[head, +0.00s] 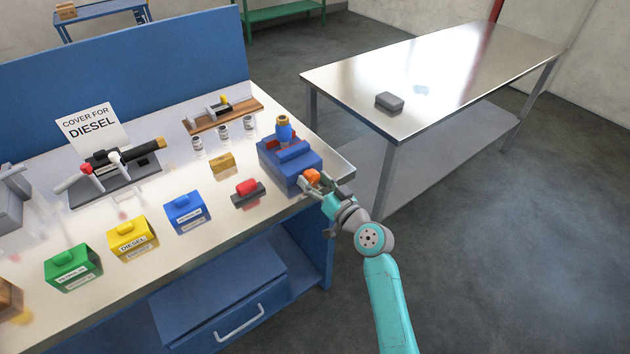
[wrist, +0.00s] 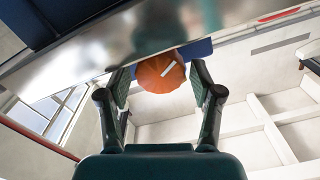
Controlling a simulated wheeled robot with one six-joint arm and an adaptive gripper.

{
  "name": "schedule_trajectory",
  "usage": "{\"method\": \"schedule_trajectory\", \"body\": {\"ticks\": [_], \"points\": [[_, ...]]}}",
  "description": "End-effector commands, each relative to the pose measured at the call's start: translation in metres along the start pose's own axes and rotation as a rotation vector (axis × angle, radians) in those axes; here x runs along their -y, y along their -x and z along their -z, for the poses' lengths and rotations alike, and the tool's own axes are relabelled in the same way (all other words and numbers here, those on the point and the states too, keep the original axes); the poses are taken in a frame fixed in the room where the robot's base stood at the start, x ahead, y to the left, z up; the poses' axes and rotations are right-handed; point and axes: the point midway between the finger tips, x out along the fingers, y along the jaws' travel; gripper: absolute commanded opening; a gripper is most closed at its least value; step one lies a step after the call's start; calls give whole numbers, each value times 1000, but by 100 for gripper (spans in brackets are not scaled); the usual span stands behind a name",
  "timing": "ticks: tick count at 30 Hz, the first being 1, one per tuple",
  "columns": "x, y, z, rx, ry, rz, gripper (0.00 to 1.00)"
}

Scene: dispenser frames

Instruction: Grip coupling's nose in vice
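The blue vice (head: 283,172) sits at the bench's front right corner. The coupling (head: 284,131), a blue cylinder with a brassy top, stands upright at the vice's red-lined jaws. Its lower end is hidden, so I cannot tell how tightly the jaws hold it. The vice's orange knob (head: 313,176) faces my gripper (head: 322,190). In the wrist view, the orange knob (wrist: 160,74) lies between the two fingers of my gripper (wrist: 160,75). A narrow gap shows on each side, so the fingers look open around it.
A red-handled tool (head: 247,190) and a brass block (head: 222,163) lie left of the vice. Blue (head: 185,214), yellow (head: 132,241) and green (head: 73,268) boxes line the bench front. A steel table (head: 440,75) with a grey block (head: 389,102) stands right, across open floor.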

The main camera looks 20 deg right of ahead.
Motion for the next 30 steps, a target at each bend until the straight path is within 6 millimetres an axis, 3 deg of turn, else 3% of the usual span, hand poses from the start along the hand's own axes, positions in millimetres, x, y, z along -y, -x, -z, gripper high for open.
{"method": "schedule_trajectory", "body": {"ticks": [9, 14, 30], "points": [[0, 1, 0, 0, 0, 0, 74], [-1, 12, -1, 0, 0, -2, 74], [-1, 107, 0, 0, -1, -3, 74]]}}
